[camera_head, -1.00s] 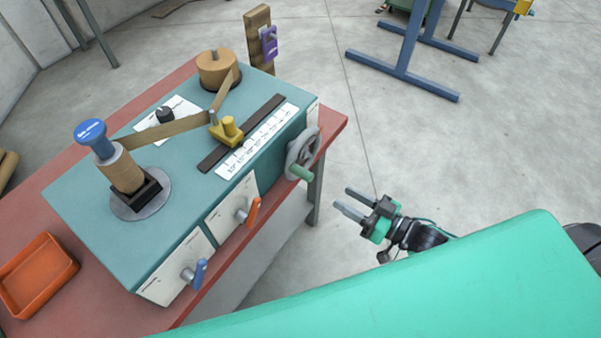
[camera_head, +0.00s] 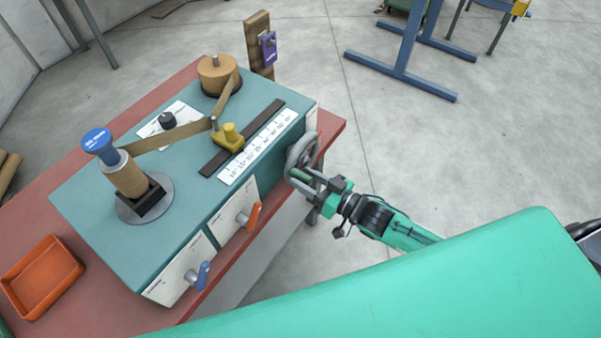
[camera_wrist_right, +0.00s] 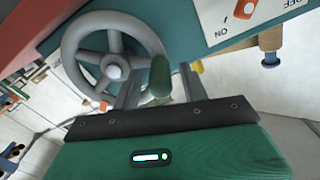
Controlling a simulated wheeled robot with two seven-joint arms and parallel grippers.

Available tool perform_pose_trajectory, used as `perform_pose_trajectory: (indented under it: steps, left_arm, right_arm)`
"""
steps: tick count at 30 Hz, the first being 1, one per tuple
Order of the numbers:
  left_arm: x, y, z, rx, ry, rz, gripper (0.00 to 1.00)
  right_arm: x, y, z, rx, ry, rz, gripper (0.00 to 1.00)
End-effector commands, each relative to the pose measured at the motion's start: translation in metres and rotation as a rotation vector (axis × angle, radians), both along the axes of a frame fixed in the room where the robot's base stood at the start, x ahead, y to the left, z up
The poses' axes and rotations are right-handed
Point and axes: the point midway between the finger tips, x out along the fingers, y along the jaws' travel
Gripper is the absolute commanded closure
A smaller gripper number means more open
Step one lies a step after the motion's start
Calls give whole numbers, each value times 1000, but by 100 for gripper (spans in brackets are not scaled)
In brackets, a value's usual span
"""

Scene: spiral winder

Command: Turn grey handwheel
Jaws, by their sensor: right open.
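The grey handwheel (camera_head: 299,152) is mounted on the right end of the teal winder (camera_head: 190,145). In the right wrist view the handwheel (camera_wrist_right: 113,60) shows its spokes, its hub and a green crank handle (camera_wrist_right: 160,76) at the right of the rim. My right gripper (camera_head: 304,180) is at the lower side of the wheel. In the wrist view its fingers (camera_wrist_right: 158,88) stand apart, one on each side of the green handle. I cannot tell whether either finger touches it. My left gripper is not in view.
An orange lever (camera_head: 254,216) and a blue lever (camera_head: 202,275) stick out of the winder's front. An orange tray (camera_head: 42,277) lies on the red table (camera_head: 82,190). Open floor lies to the right.

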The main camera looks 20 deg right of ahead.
Motion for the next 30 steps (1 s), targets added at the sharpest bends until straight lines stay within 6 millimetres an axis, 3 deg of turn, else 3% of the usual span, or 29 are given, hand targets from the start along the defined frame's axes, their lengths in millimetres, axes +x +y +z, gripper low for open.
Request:
perform_pose_trajectory:
  steps: [6, 16, 23, 30]
  left_arm:
    - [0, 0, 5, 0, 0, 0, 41]
    - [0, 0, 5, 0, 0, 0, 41]
    - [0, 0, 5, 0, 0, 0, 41]
    - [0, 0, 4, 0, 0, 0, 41]
  right_arm:
    - [14, 11, 0, 0, 0, 0, 56]
    - [16, 13, 0, 0, 0, 0, 56]
    - [15, 12, 0, 0, 0, 0, 99]
    - [15, 13, -1, -4, -3, 1, 100]
